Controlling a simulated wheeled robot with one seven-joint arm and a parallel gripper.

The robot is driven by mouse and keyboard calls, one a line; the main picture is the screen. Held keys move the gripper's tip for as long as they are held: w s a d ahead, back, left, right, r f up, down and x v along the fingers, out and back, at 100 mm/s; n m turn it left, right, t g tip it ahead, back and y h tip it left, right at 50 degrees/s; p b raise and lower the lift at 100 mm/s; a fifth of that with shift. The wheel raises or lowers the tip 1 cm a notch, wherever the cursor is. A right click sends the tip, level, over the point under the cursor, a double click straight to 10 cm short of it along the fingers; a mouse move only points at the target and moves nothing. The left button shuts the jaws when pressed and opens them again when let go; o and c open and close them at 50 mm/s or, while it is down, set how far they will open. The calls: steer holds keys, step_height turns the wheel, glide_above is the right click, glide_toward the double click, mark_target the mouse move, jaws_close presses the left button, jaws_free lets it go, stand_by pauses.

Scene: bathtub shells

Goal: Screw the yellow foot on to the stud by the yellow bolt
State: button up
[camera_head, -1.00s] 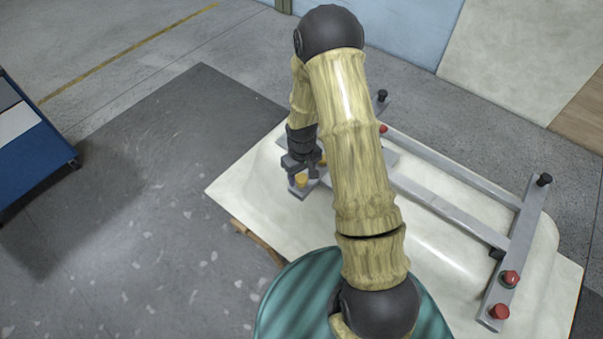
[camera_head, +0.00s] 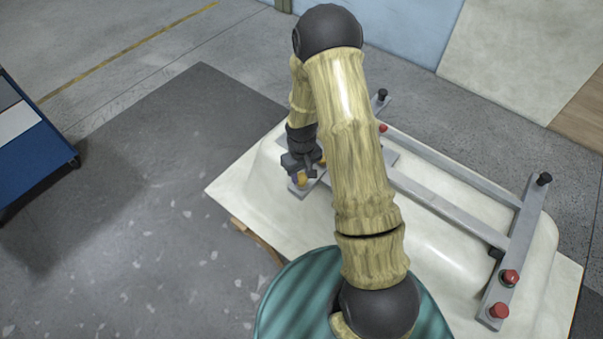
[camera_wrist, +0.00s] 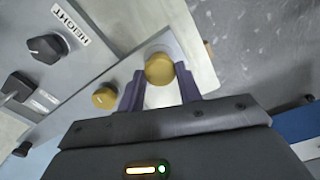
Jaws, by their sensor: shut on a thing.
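In the wrist view the yellow foot (camera_wrist: 160,68) is a round yellow disc between the two purple fingers of my gripper (camera_wrist: 161,73), which is shut on it. The foot is over the end of a light grey metal bar. The stud is hidden beneath it, and I cannot tell how far the foot sits on it. The yellow bolt (camera_wrist: 104,98) stands on the bar to the left, just outside the left finger.
The grey frame (camera_head: 440,208) lies on an upturned cream bathtub shell (camera_head: 262,190). A black knob (camera_wrist: 46,47) is beside a HEIGHT label. A blue cart (camera_head: 38,150) stands far left on open floor.

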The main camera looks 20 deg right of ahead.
steer(key=m, duration=0.5)
steer(key=o, duration=0.7)
steer(key=shift+m, duration=0.6)
steer(key=o, duration=0.4)
steer(key=shift+o, duration=0.2)
step_height(320, 180, up, 17)
steer(key=b, duration=0.2)
steer(key=shift+r, duration=0.2)
